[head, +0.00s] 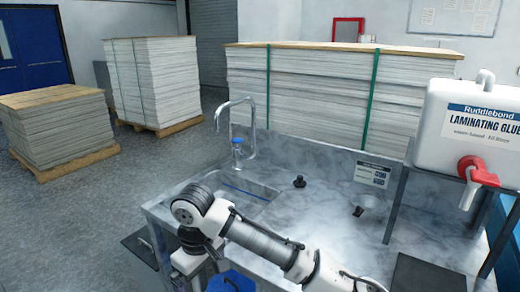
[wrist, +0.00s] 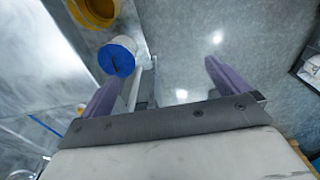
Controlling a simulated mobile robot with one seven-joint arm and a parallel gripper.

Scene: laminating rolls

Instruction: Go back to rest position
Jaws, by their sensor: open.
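My gripper (wrist: 166,68) shows in the wrist view with its two purple fingers spread wide apart. Nothing is between the fingers, and they point at a grey surface. In the head view my white and grey arm reaches over the front of the grey sink bench (head: 320,215) towards the lower right. Its end leaves the bottom of the picture, so the gripper is hidden there. In the wrist view a white cylinder with a blue end (wrist: 117,57) is just beyond the left finger; I cannot tell its exact distance.
A tap (head: 250,128), a blue-capped bottle (head: 237,150) and a small black knob (head: 299,182) stand on the bench. A glue container (head: 455,135) stands on a raised frame at right. Sheet stacks (head: 155,80) stand behind. Open floor (head: 110,200) lies at left. The wrist view shows a yellow ring (wrist: 76,12).

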